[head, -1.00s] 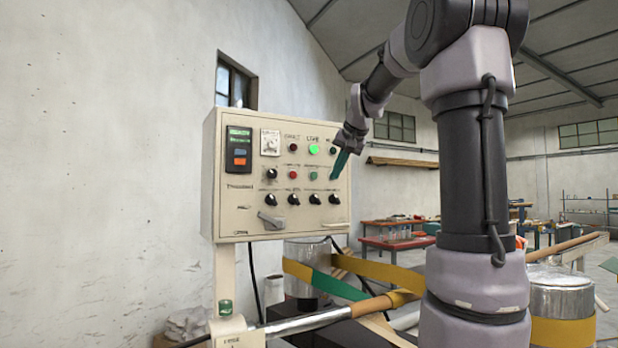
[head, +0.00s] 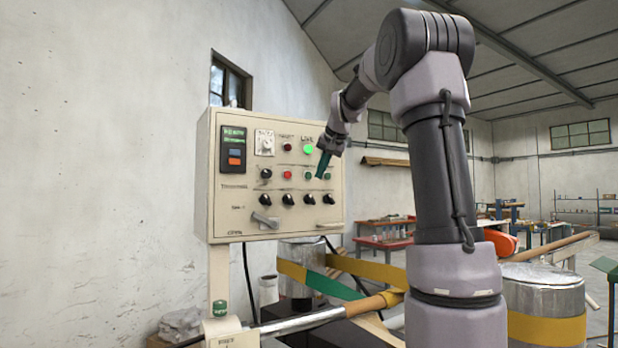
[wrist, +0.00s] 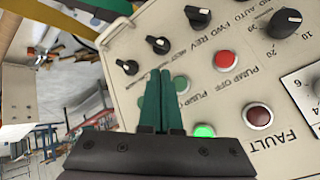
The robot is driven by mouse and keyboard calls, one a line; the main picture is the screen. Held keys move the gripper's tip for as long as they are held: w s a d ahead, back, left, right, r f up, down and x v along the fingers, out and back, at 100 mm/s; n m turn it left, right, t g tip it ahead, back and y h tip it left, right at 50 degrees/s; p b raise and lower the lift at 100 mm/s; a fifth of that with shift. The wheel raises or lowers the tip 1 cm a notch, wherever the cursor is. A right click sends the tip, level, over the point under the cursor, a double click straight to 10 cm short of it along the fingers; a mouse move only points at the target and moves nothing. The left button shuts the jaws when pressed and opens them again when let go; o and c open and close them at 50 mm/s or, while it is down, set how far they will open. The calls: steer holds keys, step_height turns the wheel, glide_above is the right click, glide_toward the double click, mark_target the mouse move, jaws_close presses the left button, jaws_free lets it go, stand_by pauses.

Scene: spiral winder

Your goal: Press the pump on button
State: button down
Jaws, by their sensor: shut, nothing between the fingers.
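The beige control panel (head: 228,205) stands at left centre in the head view. The green pump button (wrist: 181,84) shows in the wrist view beside my gripper's fingers, its label partly hidden by them. It also shows in the head view (head: 309,175), left of the fingertips. The red PUMP OFF button (wrist: 226,60) is next to it, and in the head view (head: 287,175) it lies to the left. My gripper (head: 321,172) is shut and empty, with its green fingers in front of the panel. In the wrist view its fingertips (wrist: 160,74) overlap the panel; contact cannot be told.
The lit green LIVE lamp (head: 308,149) and dark red FAULT lamp (wrist: 258,116) are near the buttons. Black knobs (head: 288,199) line the row below. A lever (head: 264,220) sits lower left. Metal drums (head: 545,290) with yellow bands and a roller stand below.

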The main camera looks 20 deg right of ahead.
steer(key=shift+w+a, duration=0.15)
steer(key=shift+w, duration=0.55)
steer(key=shift+w+a, duration=0.15)
steer(key=shift+w, duration=0.55)
stand_by(1.0)
steer(key=shift+w+a, duration=0.1)
steer(key=shift+w, duration=0.3)
steer(key=shift+w, duration=0.45)
stand_by(0.5)
steer(key=shift+s, duration=0.85)
steer(key=s, duration=0.2)
steer(key=s+d, duration=0.1)
steer(key=s, duration=0.2)
steer(key=shift+d, duration=0.1)
